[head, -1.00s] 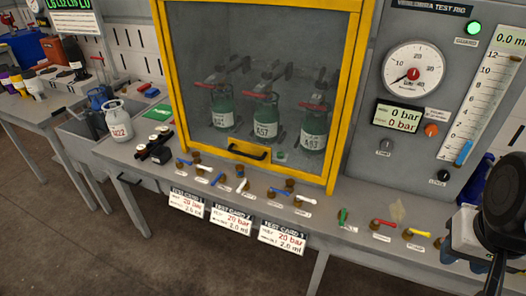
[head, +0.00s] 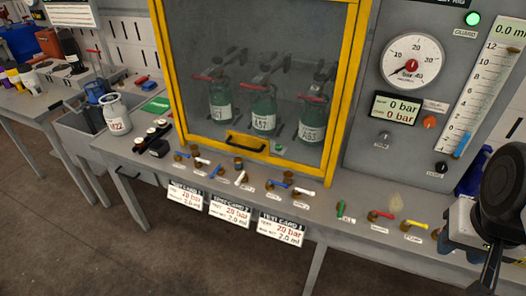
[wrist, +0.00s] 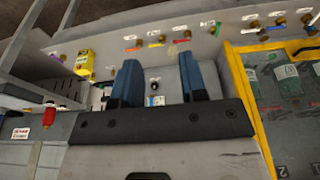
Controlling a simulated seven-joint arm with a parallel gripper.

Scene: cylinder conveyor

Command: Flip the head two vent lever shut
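A row of small levers runs along the bench front below the yellow-framed cabinet. Blue levers and white levers alternate there, including a middle blue lever (head: 217,168) and a middle white lever (head: 241,177). Their labels are too small to read, so I cannot tell which is the head two vent lever. Three green cylinders, including the middle one (head: 263,112), stand behind the closed cabinet window. My gripper (wrist: 158,75) shows two blue fingers spread apart with nothing between them. The levers in the wrist view lie well beyond the fingers, with no contact.
A green lever (head: 341,209), red lever (head: 382,215) and yellow lever (head: 415,225) sit farther right. The gauge panel (head: 412,60) reads 0 bar. Three test cards, including the right one (head: 281,229), hang off the bench edge. A white cylinder (head: 116,115) stands at the left.

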